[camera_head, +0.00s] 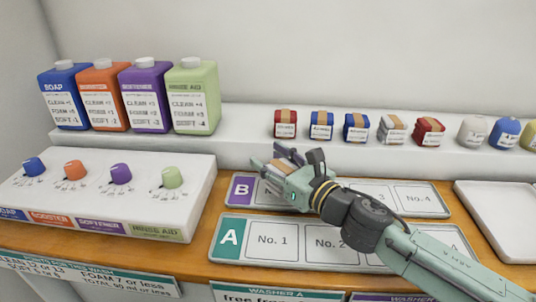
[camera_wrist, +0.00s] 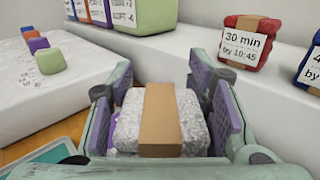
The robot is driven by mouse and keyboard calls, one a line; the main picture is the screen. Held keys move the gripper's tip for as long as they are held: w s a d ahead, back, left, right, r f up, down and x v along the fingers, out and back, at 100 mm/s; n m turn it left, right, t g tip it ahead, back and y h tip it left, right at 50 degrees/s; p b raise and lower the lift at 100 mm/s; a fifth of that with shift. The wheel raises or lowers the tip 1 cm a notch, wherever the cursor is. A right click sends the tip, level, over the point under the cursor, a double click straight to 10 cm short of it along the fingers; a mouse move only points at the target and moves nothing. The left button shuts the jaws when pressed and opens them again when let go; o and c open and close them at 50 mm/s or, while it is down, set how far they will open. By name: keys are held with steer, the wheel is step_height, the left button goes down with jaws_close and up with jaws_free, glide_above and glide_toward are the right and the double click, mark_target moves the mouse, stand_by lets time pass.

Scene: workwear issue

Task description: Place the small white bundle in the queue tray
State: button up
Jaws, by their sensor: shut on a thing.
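My gripper (camera_head: 280,164) is over the left part of the tray marked B (camera_head: 241,190), near its first slot. In the wrist view it is shut on a speckled white bundle (camera_wrist: 192,118) with a brown paper band. The bundle sits between the two purple-padded fingers. In the head view the gripper mostly hides the bundle, and I cannot tell whether it touches the tray. The tray marked A (camera_head: 231,238) lies in front, with numbered slots. A plain white tray (camera_head: 505,216) stands empty at the right. No label names any of these trays the queue tray.
Several banded bundles, including a red one (camera_head: 285,124) and a white one (camera_head: 392,130), stand on the back ledge. Unbanded bundles, one white (camera_head: 472,132), are farther right. A purple bottle (camera_head: 146,100) and others stand at left, behind a white knob panel (camera_head: 120,190).

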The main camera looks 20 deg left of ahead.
mark_target(269, 165)
steer(key=w+a, duration=0.2)
steer(key=shift+w+f+p, duration=0.1)
steer(key=shift+w+p, duration=0.25)
steer(key=shift+w, duration=0.05)
step_height(269, 165, down, 3)
steer(key=shift+r+p, duration=0.15)
steer(key=shift+p, duration=0.45)
steer(key=shift+f, duration=0.4)
steer(key=shift+f+b, duration=0.2)
steer(key=shift+b, duration=0.1)
steer(key=o, duration=1.2)
steer(key=shift+r, duration=0.15)
steer(key=shift+d+r+p, duration=0.1)
steer(key=shift+d+p, duration=0.05)
steer(key=shift+p, duration=0.2)
steer(key=b+v, duration=0.4)
steer(key=v, duration=0.6)
steer(key=shift+s+d+b, duration=0.15)
steer(key=shift+d+b, duration=0.15)
steer(key=shift+s+d, duration=0.35)
steer(key=shift+d, duration=0.1)
